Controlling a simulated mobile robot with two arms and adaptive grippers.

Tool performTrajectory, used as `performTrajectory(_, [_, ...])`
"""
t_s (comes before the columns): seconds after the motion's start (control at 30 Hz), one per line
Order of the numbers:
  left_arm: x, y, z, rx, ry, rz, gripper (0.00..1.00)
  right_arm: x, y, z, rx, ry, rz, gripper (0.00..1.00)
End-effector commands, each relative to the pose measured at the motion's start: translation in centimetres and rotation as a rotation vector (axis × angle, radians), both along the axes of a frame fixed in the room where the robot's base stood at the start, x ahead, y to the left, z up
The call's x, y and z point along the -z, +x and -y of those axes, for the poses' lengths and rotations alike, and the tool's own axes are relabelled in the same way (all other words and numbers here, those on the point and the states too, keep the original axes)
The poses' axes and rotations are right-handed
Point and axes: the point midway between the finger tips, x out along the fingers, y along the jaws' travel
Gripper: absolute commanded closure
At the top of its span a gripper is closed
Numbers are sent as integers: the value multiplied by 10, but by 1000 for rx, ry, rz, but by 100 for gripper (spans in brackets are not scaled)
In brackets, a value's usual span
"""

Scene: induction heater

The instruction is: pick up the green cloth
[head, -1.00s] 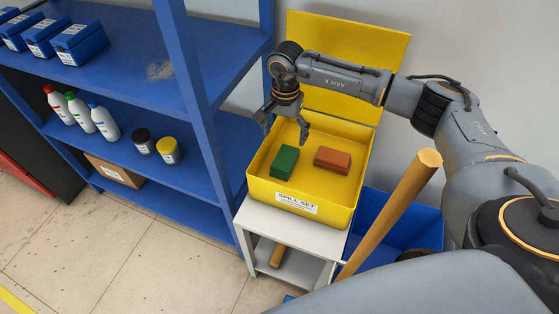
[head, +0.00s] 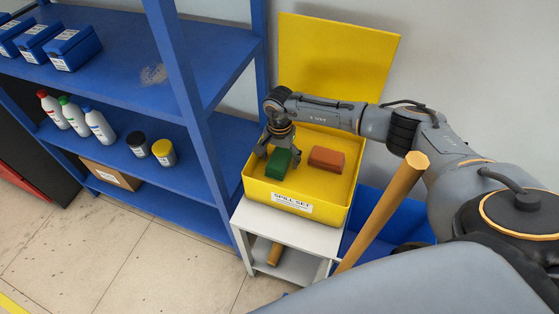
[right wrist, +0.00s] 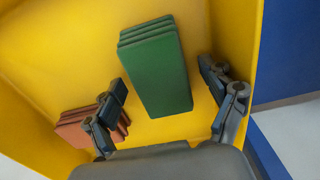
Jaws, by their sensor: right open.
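The green cloth (head: 278,164) is a folded stack lying in the yellow spill-set box (head: 288,192), on its left side. My right gripper (head: 279,152) is inside the box, over the green cloth, with its fingers open. In the right wrist view the green cloth (right wrist: 156,68) lies between and beyond the two spread fingers of the gripper (right wrist: 168,100). I cannot tell whether a finger touches it. A red-brown folded cloth (head: 326,159) lies to the right in the same box; it also shows in the right wrist view (right wrist: 77,127), partly behind a finger. My left gripper is not in view.
The yellow box stands on a small white stand (head: 290,228), its yellow lid (head: 335,60) raised behind. A blue shelf (head: 190,185) with bottles and jars is close on the left. A wooden pole (head: 383,210) and a blue bin (head: 400,222) are on the right.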

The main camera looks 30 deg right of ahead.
Motion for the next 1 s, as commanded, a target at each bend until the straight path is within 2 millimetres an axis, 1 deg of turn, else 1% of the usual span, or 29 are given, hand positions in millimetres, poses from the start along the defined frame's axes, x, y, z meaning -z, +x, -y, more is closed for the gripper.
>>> performTrajectory(0.07, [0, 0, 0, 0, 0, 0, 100, 0, 0, 0, 0, 0, 0, 17])
performTrajectory(0.1, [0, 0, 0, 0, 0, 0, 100, 0, 0, 0, 0, 0, 0, 21])
performTrajectory(0.17, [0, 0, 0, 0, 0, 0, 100, 0, 0, 0, 0, 0, 0, 33])
performTrajectory(0.2, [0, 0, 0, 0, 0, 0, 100, 0, 0, 0, 0, 0, 0, 41])
performTrajectory(0.37, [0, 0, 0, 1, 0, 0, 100, -1, 0, 0, 0, 0, 0, 74])
performTrajectory(0.63, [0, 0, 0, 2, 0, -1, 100, -1, 0, 0, 0, 0, 0, 75])
performTrajectory(0.77, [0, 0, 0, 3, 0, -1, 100, -6, 1, 0, -1, 1, 2, 75])
performTrajectory(0.87, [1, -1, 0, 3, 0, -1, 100, -15, 1, 0, -1, 1, 4, 75])
performTrajectory(0.97, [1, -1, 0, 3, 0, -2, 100, -30, 2, 0, -1, 2, 5, 75])
performTrajectory(1.0, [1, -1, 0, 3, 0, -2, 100, -36, -2, -1, -3, 1, 3, 75])
